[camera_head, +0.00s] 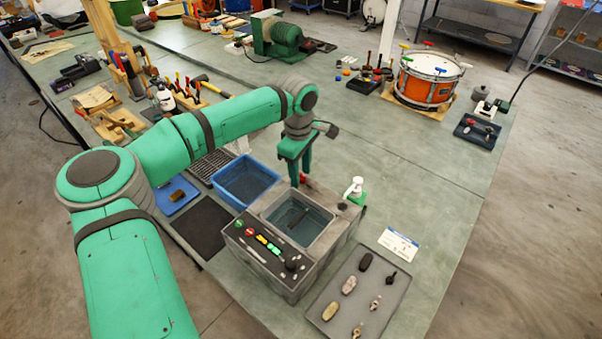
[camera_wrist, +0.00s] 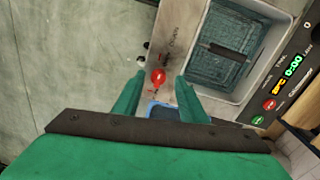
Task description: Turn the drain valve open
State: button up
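The drain valve has a red knob (camera_wrist: 158,76), seen in the wrist view on the metal top of the cleaner next to its basin. In the head view a bit of the red knob (camera_head: 303,178) shows beside my fingers. My gripper (camera_wrist: 157,90) is open, its two green fingers spread on either side of the knob's line, with the knob just ahead of the tips. In the head view my gripper (camera_head: 300,180) points down at the cleaner's back corner. I cannot tell how high the tips are above the knob.
The ultrasonic cleaner (camera_head: 262,258) has a water-filled basin with a dark object in it and a front control panel. A blue bin (camera_head: 222,189) stands at its left, a white-topped bottle (camera_head: 354,187) at its right. A grey tray (camera_head: 330,284) with several small parts lies at the right front.

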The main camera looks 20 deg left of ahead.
notch_tip(320, 180, up, 10)
jog(key=shift+s+r, duration=0.2)
jog(key=shift+s, duration=0.2)
jog(key=shift+a, duration=0.1)
